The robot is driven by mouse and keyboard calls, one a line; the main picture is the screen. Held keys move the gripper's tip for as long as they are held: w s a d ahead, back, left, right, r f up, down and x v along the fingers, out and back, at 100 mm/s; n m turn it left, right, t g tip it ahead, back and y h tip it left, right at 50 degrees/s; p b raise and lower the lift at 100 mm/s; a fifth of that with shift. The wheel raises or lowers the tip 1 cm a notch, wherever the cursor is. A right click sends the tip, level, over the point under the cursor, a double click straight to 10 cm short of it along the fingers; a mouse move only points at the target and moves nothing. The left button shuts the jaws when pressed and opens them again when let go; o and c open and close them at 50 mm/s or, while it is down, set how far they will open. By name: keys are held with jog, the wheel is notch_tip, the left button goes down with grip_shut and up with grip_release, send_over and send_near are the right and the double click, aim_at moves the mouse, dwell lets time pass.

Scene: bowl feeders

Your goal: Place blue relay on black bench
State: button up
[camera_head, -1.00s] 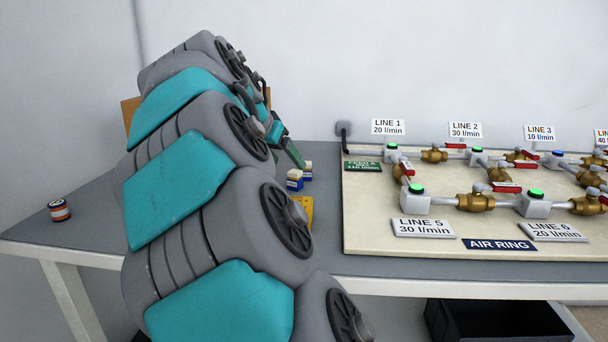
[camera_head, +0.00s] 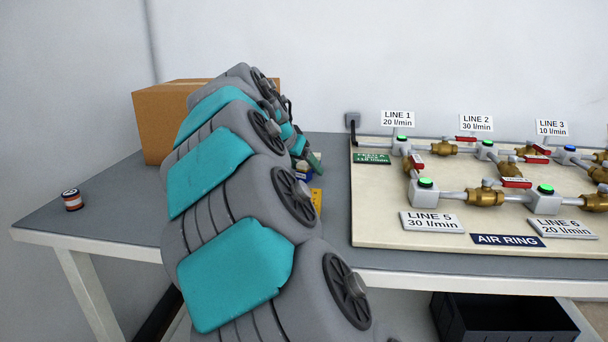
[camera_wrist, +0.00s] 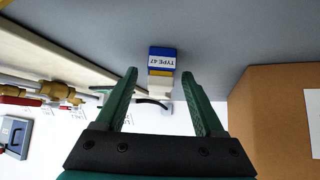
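The blue relay (camera_wrist: 162,54) shows in the wrist view, with a white "TYPE 47" label and yellow and white parts below it in the picture. In the head view a small blue part of it (camera_head: 304,176) shows beside my gripper, on the dark grey bench top (camera_head: 110,205). My gripper (camera_wrist: 158,84) is open in the wrist view, its green fingers apart. The relay appears between and beyond the fingertips, with no visible contact. In the head view my gripper (camera_head: 313,161) is partly hidden by my arm. No separate black bench is clear.
A cardboard box (camera_head: 160,120) stands behind my arm at the left; it also shows in the wrist view (camera_wrist: 275,105). A red-and-white can (camera_head: 72,200) stands at the left. The cream air-ring board (camera_head: 385,235) is right. A yellow item (camera_head: 317,198) lies near my gripper. A black bin (camera_head: 505,318) is below.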

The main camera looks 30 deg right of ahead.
aim_at(304, 163)
grip_shut()
dwell(0.3)
jog(key=shift+r, duration=0.1)
jog(key=shift+r, duration=4.9)
